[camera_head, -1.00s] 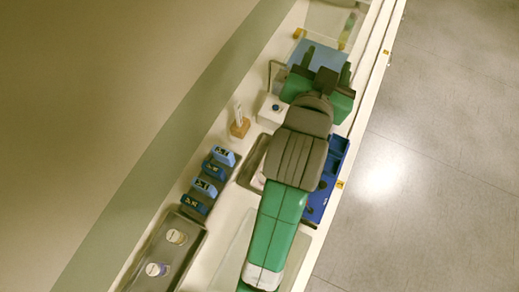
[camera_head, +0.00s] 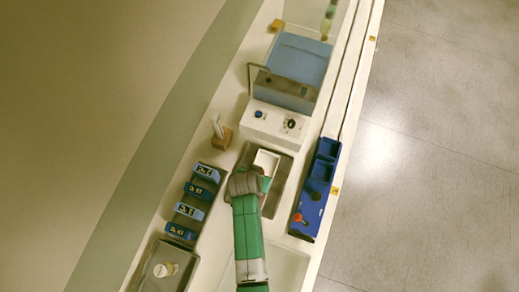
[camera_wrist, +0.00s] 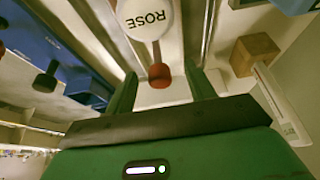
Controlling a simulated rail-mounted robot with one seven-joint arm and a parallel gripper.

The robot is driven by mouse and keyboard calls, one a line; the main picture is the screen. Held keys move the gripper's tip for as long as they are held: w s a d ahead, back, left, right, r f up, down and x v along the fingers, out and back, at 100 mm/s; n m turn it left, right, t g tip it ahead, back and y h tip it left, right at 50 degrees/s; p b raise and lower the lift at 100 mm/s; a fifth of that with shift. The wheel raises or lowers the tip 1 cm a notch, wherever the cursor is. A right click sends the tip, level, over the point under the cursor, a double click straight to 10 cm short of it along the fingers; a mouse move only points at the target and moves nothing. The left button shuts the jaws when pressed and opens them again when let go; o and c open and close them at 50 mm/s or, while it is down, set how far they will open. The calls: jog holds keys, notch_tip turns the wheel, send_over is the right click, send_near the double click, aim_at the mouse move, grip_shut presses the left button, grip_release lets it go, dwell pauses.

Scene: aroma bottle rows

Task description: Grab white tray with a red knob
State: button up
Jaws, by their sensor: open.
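The red knob appears between the two green fingers of my gripper (camera_wrist: 160,84), which stand apart on either side with gaps. Contact with the knob does not show. In the head view, a white tray (camera_head: 267,159) lies in a dark shallow tray (camera_head: 281,186) mid-bench. My arm covers its near part. My gripper is over this area, and its fingertips are mostly hidden there.
A white device (camera_head: 274,122) and blue box (camera_head: 297,62) are behind. A wooden block (camera_head: 222,138), several blue-labelled items (camera_head: 191,204) and a metal tray (camera_head: 160,274) are on the left.

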jog(key=x, duration=0.5)
jog(key=shift+w+d+b, duration=0.2)
jog(key=shift+d+b, duration=0.05)
jog(key=shift+b, duration=0.05)
jog(key=shift+r, duration=0.1)
grip_shut()
